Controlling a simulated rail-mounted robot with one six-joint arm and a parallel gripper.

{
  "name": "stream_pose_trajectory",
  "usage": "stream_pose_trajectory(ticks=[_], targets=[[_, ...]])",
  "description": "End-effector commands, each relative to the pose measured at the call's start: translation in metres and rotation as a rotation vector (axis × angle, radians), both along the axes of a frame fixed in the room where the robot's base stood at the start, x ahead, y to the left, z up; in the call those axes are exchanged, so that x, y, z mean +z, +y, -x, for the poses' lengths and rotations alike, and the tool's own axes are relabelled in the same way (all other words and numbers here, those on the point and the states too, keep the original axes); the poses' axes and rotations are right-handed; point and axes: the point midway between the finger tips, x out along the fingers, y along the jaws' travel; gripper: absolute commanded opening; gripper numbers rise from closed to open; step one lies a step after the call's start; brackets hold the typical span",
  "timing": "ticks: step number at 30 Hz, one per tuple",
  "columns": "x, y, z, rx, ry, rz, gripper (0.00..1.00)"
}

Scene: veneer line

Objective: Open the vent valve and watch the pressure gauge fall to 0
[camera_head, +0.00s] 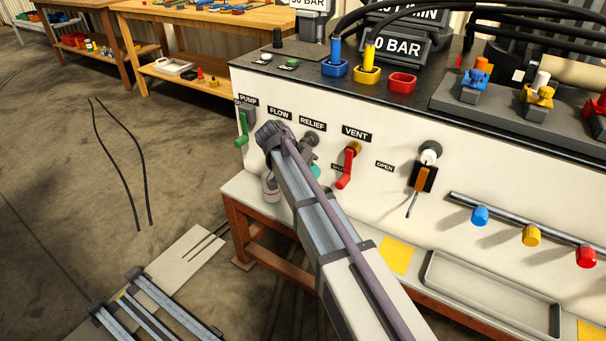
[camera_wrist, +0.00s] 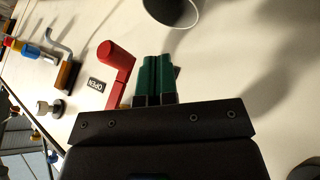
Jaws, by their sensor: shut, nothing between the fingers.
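The vent valve's red lever (camera_head: 346,170) hangs down, tilted slightly left, below the VENT label (camera_head: 356,134) on the white panel. The OPEN label (camera_head: 384,167) is to its right; a label at its left is mostly hidden. The lever also shows in the wrist view (camera_wrist: 118,72). My gripper's green fingers (camera_wrist: 155,79) are shut and empty beside the lever, on the side away from OPEN; contact is unclear. In the head view my arm hides most of the gripper. The gauge display (camera_head: 397,46) ends in "0 BAR"; its leading part is unclear behind a hose.
A valve with a white knob (camera_head: 430,152) and a rail with blue, yellow and red knobs (camera_head: 531,236) stand to the right. A green PUMP lever (camera_head: 242,128) is at left. A grey tray (camera_head: 490,292) lies on the ledge below. Black hoses cross the bench top.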

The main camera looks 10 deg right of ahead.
Motion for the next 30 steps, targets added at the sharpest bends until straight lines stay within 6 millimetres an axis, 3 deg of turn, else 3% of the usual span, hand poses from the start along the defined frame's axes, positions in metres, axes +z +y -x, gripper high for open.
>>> stream_pose_trajectory(ticks=[1, 3, 4, 7, 30], targets=[[-0.018, -0.007, 0.001, -0.001, -0.001, 0.000, 0.00], [-0.027, -0.017, 0.001, 0.000, 0.000, 0.000, 0.00], [-0.014, -0.022, 0.008, 0.000, 0.000, 0.000, 0.00], [-0.009, -0.033, 0.018, 0.000, 0.000, 0.000, 0.00], [-0.010, -0.053, 0.034, 0.000, -0.001, -0.001, 0.00]])
